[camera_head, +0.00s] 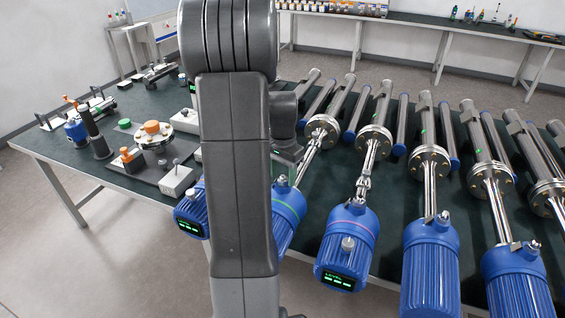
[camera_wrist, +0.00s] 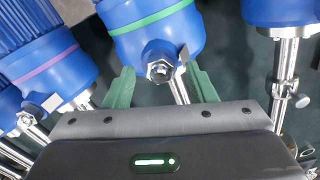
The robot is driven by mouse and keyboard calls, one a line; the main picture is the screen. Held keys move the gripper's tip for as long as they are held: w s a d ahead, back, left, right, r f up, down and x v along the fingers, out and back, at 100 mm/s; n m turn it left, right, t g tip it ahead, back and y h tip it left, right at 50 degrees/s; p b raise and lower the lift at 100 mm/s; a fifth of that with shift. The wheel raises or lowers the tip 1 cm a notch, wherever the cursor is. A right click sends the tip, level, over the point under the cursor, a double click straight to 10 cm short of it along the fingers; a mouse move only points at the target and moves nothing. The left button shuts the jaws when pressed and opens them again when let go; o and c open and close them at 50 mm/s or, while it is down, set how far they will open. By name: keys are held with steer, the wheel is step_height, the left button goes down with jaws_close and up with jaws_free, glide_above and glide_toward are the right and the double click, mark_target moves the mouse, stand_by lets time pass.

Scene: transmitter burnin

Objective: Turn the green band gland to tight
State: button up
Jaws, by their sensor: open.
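The green-band transmitter is a blue ribbed housing with a green ring. In the wrist view its green band (camera_wrist: 152,18) is at the top centre, and its silver hex gland (camera_wrist: 160,71) faces the camera below it. My gripper (camera_wrist: 162,84) is open, with one green finger on each side of the gland. Both fingers appear apart from it; the depth gap is unclear. In the head view the green-band transmitter (camera_head: 288,211) is partly hidden behind my arm, with its gland (camera_head: 282,181) at its upper end. My fingers are mostly hidden there.
A pink-band transmitter (camera_head: 348,238) lies close to the right, also seen in the wrist view (camera_wrist: 48,65). Several other blue transmitters with steel probes and flanges lie along the dark bench (camera_head: 135,192). A fixture with an orange knob (camera_head: 152,127) stands at the left.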

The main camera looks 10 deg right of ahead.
mark_target(282, 175)
step_height(282, 175, up, 14)
steer(key=shift+f, duration=0.25)
stand_by(0.3)
step_height(282, 175, down, 14)
steer(key=shift+r, duration=0.1)
stand_by(0.5)
